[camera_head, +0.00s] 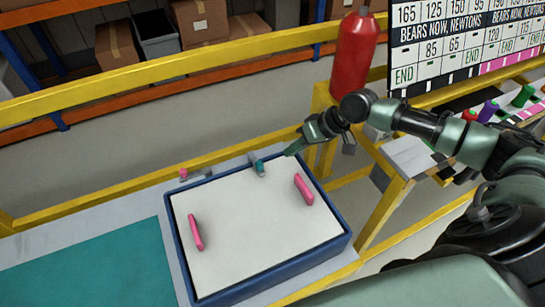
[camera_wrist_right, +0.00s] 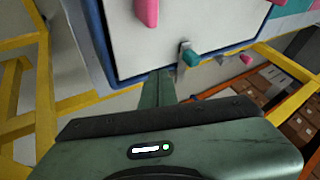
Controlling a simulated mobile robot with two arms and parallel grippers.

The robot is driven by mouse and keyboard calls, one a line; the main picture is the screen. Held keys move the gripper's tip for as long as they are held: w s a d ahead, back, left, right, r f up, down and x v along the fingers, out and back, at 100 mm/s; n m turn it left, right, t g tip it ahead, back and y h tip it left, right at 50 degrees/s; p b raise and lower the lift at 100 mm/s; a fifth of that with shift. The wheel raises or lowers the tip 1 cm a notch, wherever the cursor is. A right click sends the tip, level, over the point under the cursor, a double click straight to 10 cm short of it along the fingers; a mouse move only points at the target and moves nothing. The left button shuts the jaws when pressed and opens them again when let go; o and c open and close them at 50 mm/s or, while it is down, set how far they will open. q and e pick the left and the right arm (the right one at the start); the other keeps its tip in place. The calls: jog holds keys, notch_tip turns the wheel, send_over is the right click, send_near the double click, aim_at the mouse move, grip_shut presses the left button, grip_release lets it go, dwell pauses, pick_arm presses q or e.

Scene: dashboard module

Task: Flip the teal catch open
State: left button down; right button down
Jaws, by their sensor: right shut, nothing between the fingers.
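The teal catch (camera_head: 259,167) sits at the middle of the far edge of a blue-rimmed module with a white panel (camera_head: 250,225). In the right wrist view the teal catch (camera_wrist_right: 191,58) shows as a teal tip on a grey metal lever, at the panel's edge. My right gripper (camera_head: 291,151) is shut and empty, just right of the catch in the head view. In the right wrist view its fingers (camera_wrist_right: 158,82) point at the panel edge, beside the catch and seemingly apart from it. My left gripper is not in view.
Two pink handles, one at left (camera_head: 195,232) and one at right (camera_head: 304,189), stand on the panel. A small pink knob (camera_head: 184,174) is beyond the rim. A teal mat (camera_head: 95,268) lies at left. Yellow rails and a red extinguisher (camera_head: 354,55) stand behind.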

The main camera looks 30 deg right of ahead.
jog(key=x, duration=0.3)
jog(key=shift+w+a+f, duration=0.25)
jog(key=shift+a+r+p, duration=0.15)
jog(key=shift+a+p, duration=0.7)
jog(key=shift+a, duration=1.1)
